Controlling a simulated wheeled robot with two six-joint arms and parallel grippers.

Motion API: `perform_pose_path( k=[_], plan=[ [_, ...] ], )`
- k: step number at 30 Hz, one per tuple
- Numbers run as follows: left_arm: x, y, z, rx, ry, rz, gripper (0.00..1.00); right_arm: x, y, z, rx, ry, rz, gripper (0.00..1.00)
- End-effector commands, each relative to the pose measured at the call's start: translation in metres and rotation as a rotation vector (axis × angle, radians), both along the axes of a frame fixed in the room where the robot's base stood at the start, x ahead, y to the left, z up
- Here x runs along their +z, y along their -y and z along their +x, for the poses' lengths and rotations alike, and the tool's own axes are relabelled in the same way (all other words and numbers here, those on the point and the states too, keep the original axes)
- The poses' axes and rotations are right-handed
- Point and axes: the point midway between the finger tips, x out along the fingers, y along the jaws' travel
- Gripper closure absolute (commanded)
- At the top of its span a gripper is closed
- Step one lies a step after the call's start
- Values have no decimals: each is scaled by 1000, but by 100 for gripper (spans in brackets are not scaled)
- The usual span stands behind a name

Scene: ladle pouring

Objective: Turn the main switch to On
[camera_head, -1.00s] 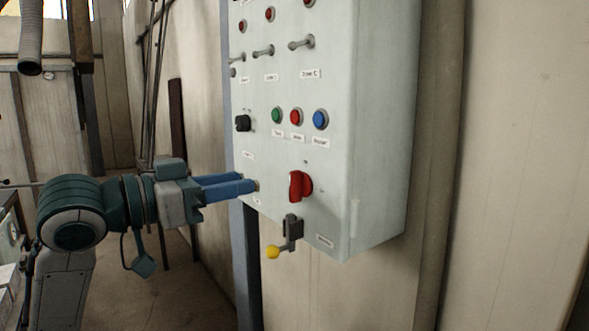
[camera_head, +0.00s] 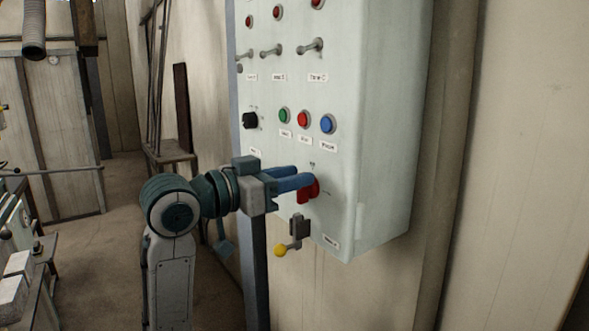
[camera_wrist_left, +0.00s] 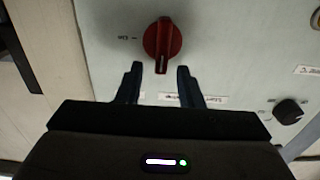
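The main switch is a red rotary knob (camera_head: 308,190) low on the front of the pale green control box (camera_head: 385,130). In the left wrist view the red knob (camera_wrist_left: 162,40) has its pointer toward the gripper, and a label beside it reads "On". My left gripper (camera_head: 305,180) is at the knob in the head view, its blue fingers partly covering it. In the left wrist view its two fingers (camera_wrist_left: 160,72) are apart, on either side of the knob's near end, with gaps to it. My right gripper is in neither view.
Above the knob are green (camera_head: 285,115), red (camera_head: 303,119) and blue (camera_head: 327,124) buttons and a black knob (camera_head: 250,120). A lever with a yellow ball (camera_head: 280,251) sticks out just below the red knob. Toggle levers (camera_head: 311,47) sit higher up.

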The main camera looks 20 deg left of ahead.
Motion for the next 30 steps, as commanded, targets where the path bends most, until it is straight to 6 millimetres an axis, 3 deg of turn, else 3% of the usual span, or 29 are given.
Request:
perform_pose_path(
  k=[14, 19, 20, 30],
  plan=[
    [0, 6, 7, 0, 0, 0, 66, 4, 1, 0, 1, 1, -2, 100],
    [0, 6, 7, 0, 0, 0, 98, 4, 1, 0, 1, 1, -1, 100],
    [0, 6, 7, 0, -1, 1, 100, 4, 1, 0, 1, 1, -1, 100],
    [-1, 7, 7, -1, 13, 19, 100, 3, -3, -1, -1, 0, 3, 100]
  ],
)
